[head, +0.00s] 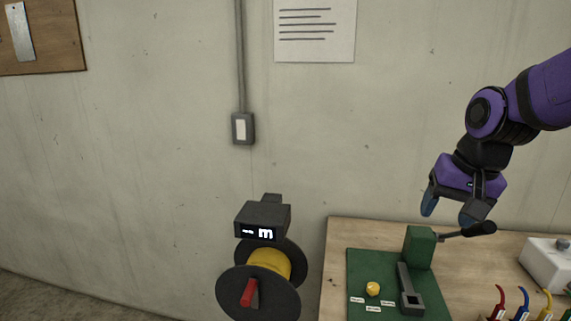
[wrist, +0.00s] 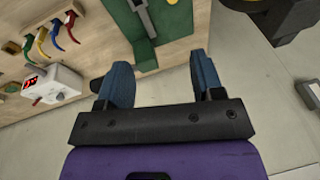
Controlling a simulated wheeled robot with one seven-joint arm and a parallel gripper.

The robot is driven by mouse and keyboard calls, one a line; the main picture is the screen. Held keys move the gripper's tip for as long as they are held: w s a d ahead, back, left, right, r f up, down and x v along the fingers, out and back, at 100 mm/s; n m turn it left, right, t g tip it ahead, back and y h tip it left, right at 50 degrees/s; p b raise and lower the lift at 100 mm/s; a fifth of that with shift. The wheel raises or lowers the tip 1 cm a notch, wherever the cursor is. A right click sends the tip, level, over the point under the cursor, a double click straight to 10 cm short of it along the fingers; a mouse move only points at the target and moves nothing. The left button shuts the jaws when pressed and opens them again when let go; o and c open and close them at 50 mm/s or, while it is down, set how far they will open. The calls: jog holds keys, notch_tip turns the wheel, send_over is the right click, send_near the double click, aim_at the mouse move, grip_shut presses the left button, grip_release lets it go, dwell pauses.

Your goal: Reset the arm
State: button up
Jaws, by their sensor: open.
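My purple arm reaches in from the right in the head view. My gripper (head: 447,208), with blue fingers, is open and empty, pointing down above the wooden bench (head: 340,235). Below it stands a green block (head: 420,247) with a grey lever (head: 408,285) and a black-handled bar (head: 470,232) sticking out to the right. In the wrist view the gripper (wrist: 162,78) shows both fingers apart, with the green block (wrist: 176,30) beyond them. A dark end, perhaps the black handle, shows beside the left finger. I cannot tell if it touches.
A green mat (head: 360,262) carries a yellow knob (head: 373,289) and small labels. Coloured hooked leads (head: 525,298) and a white box (head: 550,255) are at the right. A black reel (head: 285,300) with yellow line, under a display unit (head: 262,220), stands left of the bench. A wall is behind.

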jog(key=s+d+r+n+t, duration=0.1)
jog(key=s+r, duration=0.1)
jog(key=s, duration=0.5)
jog(key=s+d+r+n+t+h, duration=0.1)
jog(key=s+r+n, duration=0.1)
jog(key=s, duration=0.5)
jog(key=shift+d+r, duration=0.15)
jog(key=shift+r, duration=0.45)
